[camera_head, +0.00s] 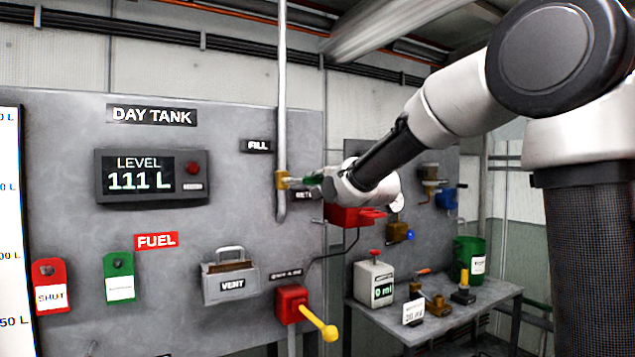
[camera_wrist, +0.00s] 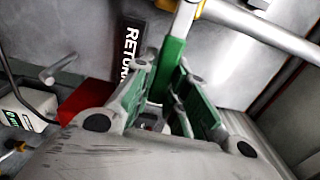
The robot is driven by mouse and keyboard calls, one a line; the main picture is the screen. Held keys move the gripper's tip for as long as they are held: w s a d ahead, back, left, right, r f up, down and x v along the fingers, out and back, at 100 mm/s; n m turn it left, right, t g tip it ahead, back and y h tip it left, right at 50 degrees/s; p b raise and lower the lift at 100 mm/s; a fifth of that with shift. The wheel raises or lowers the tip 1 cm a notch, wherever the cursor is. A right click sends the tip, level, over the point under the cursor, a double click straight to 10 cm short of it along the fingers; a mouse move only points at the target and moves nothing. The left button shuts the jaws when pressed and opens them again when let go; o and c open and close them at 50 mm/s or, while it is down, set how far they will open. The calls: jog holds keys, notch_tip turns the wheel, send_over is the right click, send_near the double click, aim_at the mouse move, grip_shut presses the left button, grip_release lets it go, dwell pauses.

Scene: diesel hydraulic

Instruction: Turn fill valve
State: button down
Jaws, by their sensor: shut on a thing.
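The fill valve (camera_head: 282,181) is a brass body on a vertical grey pipe below the FILL label (camera_head: 257,146) in the head view. Its lever sticks out to the right, toward my gripper. The lever's green grip (camera_wrist: 171,62) shows in the wrist view, with a bare metal stem above it. My gripper (camera_wrist: 163,92) is shut on this green grip, one finger on each side. In the head view my gripper (camera_head: 320,181) is small and partly hidden by my wrist. The level display (camera_head: 139,174) reads 111 L.
A red box (camera_head: 349,215) sits just below my wrist. A red valve with a yellow lever (camera_head: 293,303) is lower on the panel. The RETURN label (camera_wrist: 130,48) is close beside my fingers. A bench (camera_head: 455,315) with small parts stands at the right.

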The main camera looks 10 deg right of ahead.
jog(key=shift+f, duration=0.1)
jog(key=c, duration=1.4)
grip_release()
jog(key=shift+s, duration=0.1)
jog(key=v, duration=1.2)
